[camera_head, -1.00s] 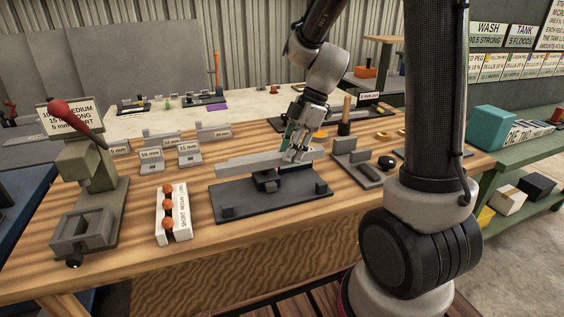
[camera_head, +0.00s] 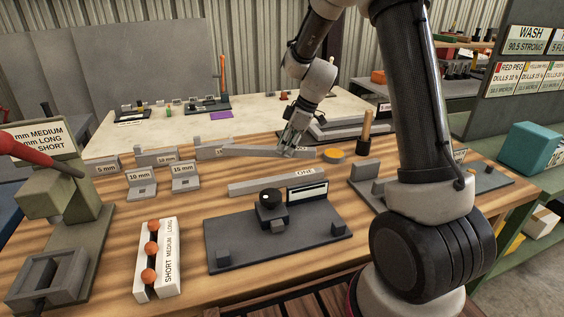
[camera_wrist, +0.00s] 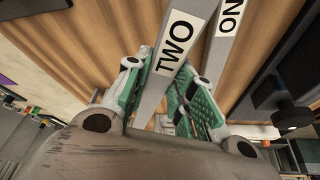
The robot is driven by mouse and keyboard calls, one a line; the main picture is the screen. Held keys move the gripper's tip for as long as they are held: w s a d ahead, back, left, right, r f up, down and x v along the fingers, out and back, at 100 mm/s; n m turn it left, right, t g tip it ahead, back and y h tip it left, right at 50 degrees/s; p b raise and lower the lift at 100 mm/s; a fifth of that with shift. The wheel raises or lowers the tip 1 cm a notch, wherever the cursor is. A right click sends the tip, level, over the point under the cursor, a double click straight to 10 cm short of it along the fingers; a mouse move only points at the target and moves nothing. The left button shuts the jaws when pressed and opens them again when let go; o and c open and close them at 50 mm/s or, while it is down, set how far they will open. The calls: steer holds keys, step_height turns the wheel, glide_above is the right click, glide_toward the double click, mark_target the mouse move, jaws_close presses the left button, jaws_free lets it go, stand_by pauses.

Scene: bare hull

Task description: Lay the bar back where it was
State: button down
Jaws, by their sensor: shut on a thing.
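A long grey bar marked TWO (camera_head: 255,151) is in my gripper (camera_head: 291,145), gripped near its right end, over the back part of the wooden bench. In the wrist view, the TWO bar (camera_wrist: 152,103) runs between the green-padded fingers (camera_wrist: 158,100), which are shut on it. I cannot tell whether it touches the bench. A similar bar marked ONE (camera_head: 262,184) lies in front of it, behind the dark gauge plate; it also shows in the wrist view (camera_wrist: 219,52), beside the held bar.
The dark gauge plate (camera_head: 225,250) carries a black knob (camera_head: 269,198) and a small display (camera_head: 307,193). Grey blocks marked 10 mm (camera_head: 141,183) and 15 mm (camera_head: 185,177) stand left.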

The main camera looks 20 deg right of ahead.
mark_target(286, 171)
steer(key=shift+f, duration=2.7)
steer(key=c, duration=1.2)
jaws_free()
steer(key=shift+f, duration=0.15)
steer(key=v, duration=1.2)
steer(key=shift+r, duration=0.2)
steer(key=s+d+r+m+h, duration=0.1)
steer(key=s+r+m, duration=0.3)
steer(key=s, duration=0.6)
steer(key=s+d+r+m+t+h, duration=0.1)
steer(key=s+r+m, duration=0.3)
steer(key=s, duration=0.6)
steer(key=s+d+r+m+t+h, duration=0.1)
steer(key=s+m, duration=0.4)
steer(key=s, duration=0.5)
step_height(286, 171, up, 3)
steer(key=d+h, duration=0.1)
steer(key=d, duration=0.1)
steer(key=shift+d, duration=0.25)
steer(key=shift+s+f, duration=0.1)
